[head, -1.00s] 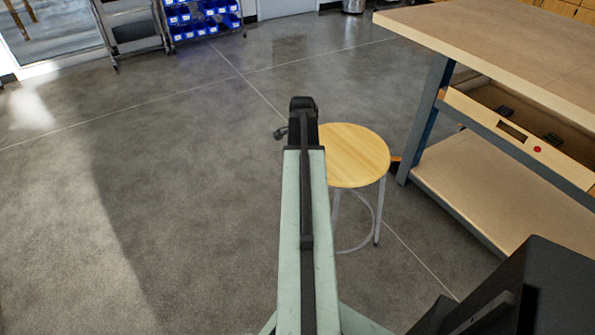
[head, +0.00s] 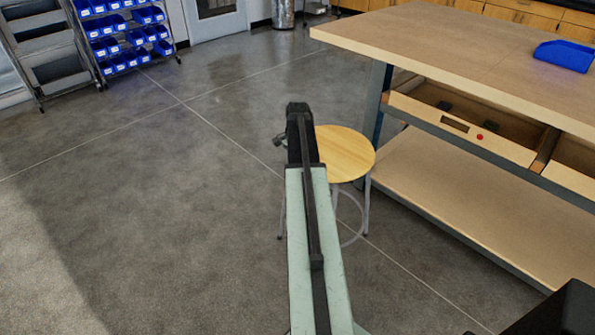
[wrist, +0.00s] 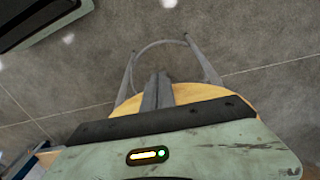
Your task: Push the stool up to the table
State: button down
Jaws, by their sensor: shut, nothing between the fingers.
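The stool has a round light-wood seat (head: 346,155) and grey metal legs with a foot ring. It stands upright beside the table's near left leg, with its seat below the level of the wooden table top (head: 440,50). My arm reaches forward and hides the seat's left part. In the head view the arm's end is at the seat's left edge, and its fingers are hidden. In the wrist view my gripper (wrist: 159,82) is shut and empty, with the seat (wrist: 200,92) behind it and the ring beyond. I cannot tell whether it touches the stool.
The table has open drawers (head: 460,120) and a lower shelf (head: 450,195); a blue bin (head: 564,56) sits on top. A rack of blue bins (head: 125,40) and a grey step unit (head: 45,50) stand at the back left. The floor on the left is clear.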

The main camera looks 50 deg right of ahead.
jog(key=shift+w+a, duration=0.1)
jog(key=shift+a, duration=0.05)
jog(key=a, duration=0.5)
notch_tip(320, 180, up, 10)
jog(key=d+p, duration=0.1)
jog(key=p, duration=0.9)
jog(key=shift+w, duration=0.2)
